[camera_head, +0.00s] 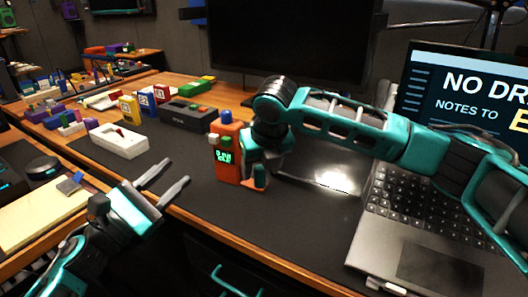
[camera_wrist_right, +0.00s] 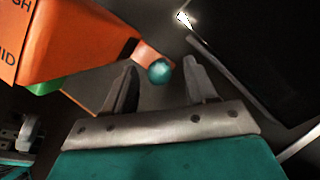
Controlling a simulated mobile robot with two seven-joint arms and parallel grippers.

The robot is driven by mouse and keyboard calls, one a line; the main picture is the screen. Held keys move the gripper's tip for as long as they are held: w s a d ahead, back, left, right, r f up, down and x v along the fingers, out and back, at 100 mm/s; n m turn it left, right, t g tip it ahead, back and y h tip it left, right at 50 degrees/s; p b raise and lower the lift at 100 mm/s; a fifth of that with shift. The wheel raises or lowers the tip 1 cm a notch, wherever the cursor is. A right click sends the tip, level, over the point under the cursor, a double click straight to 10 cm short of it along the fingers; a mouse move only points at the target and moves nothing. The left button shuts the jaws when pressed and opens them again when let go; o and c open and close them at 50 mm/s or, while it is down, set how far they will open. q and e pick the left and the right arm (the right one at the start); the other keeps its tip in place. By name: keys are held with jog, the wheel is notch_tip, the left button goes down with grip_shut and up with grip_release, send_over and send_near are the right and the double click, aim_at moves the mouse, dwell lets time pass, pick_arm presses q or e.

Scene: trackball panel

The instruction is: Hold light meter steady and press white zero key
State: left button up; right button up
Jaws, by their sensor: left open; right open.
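The orange light meter (camera_head: 229,167) stands upright on the dark desk mat, its lit green display facing the front. A white key (camera_head: 213,140) sits at its upper left, and a blue knob (camera_head: 225,116) is on top. My right gripper (camera_wrist_right: 162,75) is open close to the meter's right side. In the right wrist view a teal ball (camera_wrist_right: 159,71) on an orange arm of the meter (camera_wrist_right: 75,40) shows between or just beyond its fingers; contact cannot be told. My left gripper (camera_head: 174,174) is open and empty, left of the meter and apart from it.
A white switch box (camera_head: 119,141) and a dark box with red and green buttons (camera_head: 188,115) stand to the left and behind. An open laptop (camera_head: 430,235) is at the right. The mat in front of the meter is clear.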

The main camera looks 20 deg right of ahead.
jog(key=shift+x, duration=0.95)
grip_shut()
pick_arm(q)
grip_shut()
dwell(1.4)
